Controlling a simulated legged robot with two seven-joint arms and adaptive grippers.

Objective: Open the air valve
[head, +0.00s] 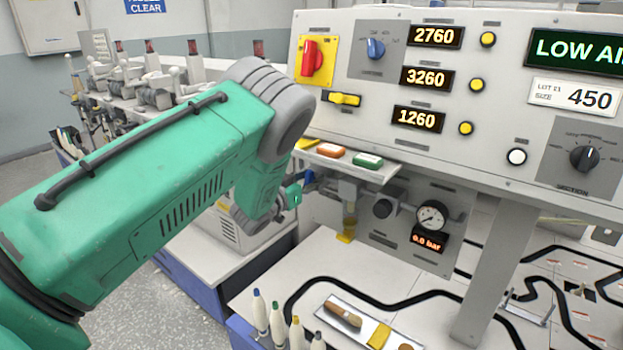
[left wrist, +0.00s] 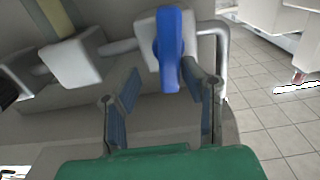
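The air valve has a blue lever handle (left wrist: 168,48), which stands in front of a grey pipe fitting in the left wrist view. My left gripper (left wrist: 161,72) is open, with its two fingers spread to either side of the handle's lower end. Neither finger visibly touches the handle. In the head view the left gripper (head: 293,194) is below the panel's left end, and its fingers are too small to make out. The round pressure gauge (head: 432,215) is right of it, above a display (head: 428,243) reading 0.0 bar. My right gripper is not in view.
The control panel (head: 470,150) overhangs the valve area and carries a lit LOW AIR sign (head: 580,48). Bobbin-like cones (head: 260,312) and a brush tray (head: 350,325) are at the front.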

